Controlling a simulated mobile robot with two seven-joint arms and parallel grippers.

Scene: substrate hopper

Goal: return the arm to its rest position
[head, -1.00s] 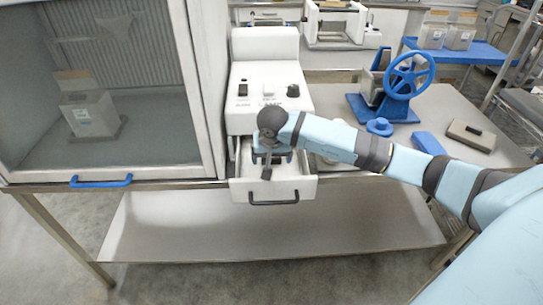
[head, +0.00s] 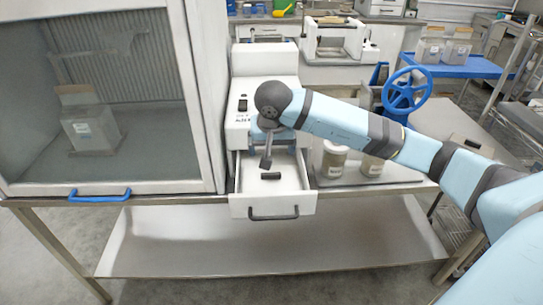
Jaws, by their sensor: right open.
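My right arm (head: 345,124) reaches in from the right side of the head view. Its gripper (head: 265,158) is open and points down above the open drawer (head: 240,207) of a white machine (head: 262,62). A small black piece (head: 270,176) lies on the drawer floor, below and apart from the gripper. The wrist hides part of the machine's front panel. My left gripper is not in view.
A glass-fronted cabinet (head: 212,110) stands close on the left, with a blue handle (head: 99,196). Lidded jars (head: 334,158) stand right of the drawer, near my forearm. A blue handwheel (head: 407,92) is behind the arm. The drawer juts past the table's front edge.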

